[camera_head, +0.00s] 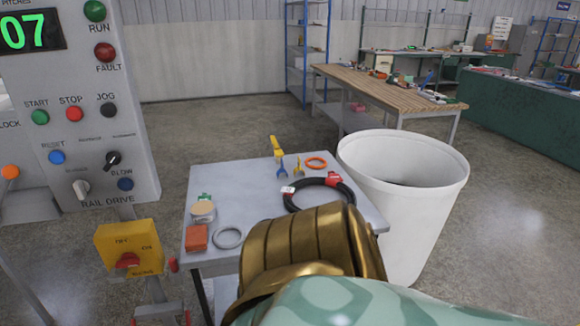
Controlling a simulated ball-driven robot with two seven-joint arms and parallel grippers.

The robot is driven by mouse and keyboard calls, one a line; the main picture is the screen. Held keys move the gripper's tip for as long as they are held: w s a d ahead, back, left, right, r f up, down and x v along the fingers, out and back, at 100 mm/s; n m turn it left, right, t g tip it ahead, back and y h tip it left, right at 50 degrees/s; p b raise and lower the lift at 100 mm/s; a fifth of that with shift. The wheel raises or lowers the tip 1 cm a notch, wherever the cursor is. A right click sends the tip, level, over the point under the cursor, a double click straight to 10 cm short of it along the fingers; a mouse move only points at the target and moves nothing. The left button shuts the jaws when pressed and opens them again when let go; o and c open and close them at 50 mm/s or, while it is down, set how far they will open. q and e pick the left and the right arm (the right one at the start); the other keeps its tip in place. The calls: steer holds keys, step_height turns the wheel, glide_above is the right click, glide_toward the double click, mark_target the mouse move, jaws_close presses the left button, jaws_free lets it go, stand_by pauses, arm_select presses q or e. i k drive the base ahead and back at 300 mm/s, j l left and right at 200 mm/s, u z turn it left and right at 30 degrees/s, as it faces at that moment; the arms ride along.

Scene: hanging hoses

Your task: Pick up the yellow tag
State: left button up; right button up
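A small grey table (268,217) stands in front of me. At its back edge is a long yellow piece (276,146), which looks most like the yellow tag, though it is too small to be sure. Its lower end is close to a small blue forked piece (283,172). A smaller yellow forked piece (298,166) is just to the right. A teal and gold arm of mine comes in from the lower right and covers the table's front right part. Neither gripper is in view.
On the table are a black hose coil (327,207) with red fittings, an orange ring (316,163), a grey ring (228,238), an orange block (196,238) and a jar (203,212). A white bin (405,215) stands right, a control panel (75,100) left.

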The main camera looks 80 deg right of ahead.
mark_target(299, 168)
steer(key=z, duration=2.8)
steer(key=i+l, duration=0.15)
steer(key=i+l+u, duration=0.8)
steer(key=l, duration=0.35)
steer(key=i+j, duration=0.05)
steer(key=i, duration=0.05)
